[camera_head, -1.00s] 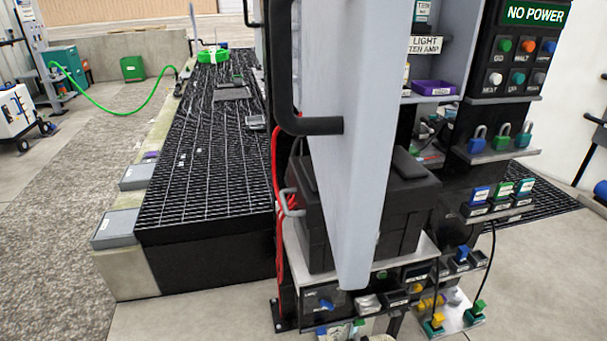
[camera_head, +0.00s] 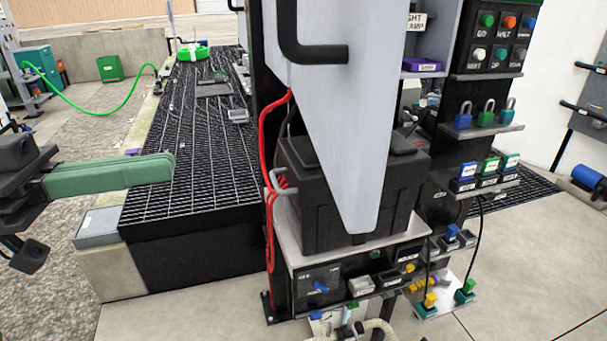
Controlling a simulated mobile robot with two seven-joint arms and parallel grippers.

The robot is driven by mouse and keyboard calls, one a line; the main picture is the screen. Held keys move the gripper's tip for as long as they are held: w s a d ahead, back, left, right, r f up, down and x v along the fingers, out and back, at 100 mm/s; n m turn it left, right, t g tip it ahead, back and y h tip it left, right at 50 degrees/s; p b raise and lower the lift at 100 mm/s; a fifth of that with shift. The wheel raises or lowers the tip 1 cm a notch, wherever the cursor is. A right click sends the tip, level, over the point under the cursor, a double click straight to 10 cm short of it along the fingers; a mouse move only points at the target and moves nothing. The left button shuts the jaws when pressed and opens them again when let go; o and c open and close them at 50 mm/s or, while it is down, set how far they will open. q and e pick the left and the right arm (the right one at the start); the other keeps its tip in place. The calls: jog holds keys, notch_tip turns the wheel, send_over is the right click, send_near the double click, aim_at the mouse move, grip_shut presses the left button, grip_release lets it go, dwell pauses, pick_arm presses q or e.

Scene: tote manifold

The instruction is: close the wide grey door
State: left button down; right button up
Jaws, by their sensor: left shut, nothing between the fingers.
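The wide grey door (camera_head: 375,90) stands ajar, seen at a steep angle in front of the cabinet. Its lower part tapers down over a black box on the shelf. A black bar handle (camera_head: 318,54) is on its left side near the top. My left gripper (camera_head: 172,165) comes in from the left with its green fingers together and empty. It is left of the door and handle, apart from them, over the black grating in the picture. My right gripper is not in view.
Inside the cabinet are a black box (camera_head: 325,205) on a shelf, red cables (camera_head: 267,170) at its left, and padlocks (camera_head: 487,113) at the right. A black grated platform (camera_head: 200,130) lies behind on the left. Concrete floor (camera_head: 200,320) in front is clear.

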aim_at(346, 162)
pick_arm(q)
jog(key=shift+m+g, duration=0.6)
jog(key=shift+m, duration=0.1)
jog(key=d+p, duration=0.1)
jog(key=d, duration=0.3)
jog(key=d+p, duration=0.1)
jog(key=d, duration=0.3)
jog(key=d+r+p, duration=0.1)
jog(key=d, duration=0.4)
jog(key=shift+s+p, duration=0.25)
jog(key=shift+p, duration=0.1)
jog(key=shift+w+d+f, duration=0.1)
jog(key=shift+d+f, duration=0.05)
jog(key=shift+d, duration=0.35)
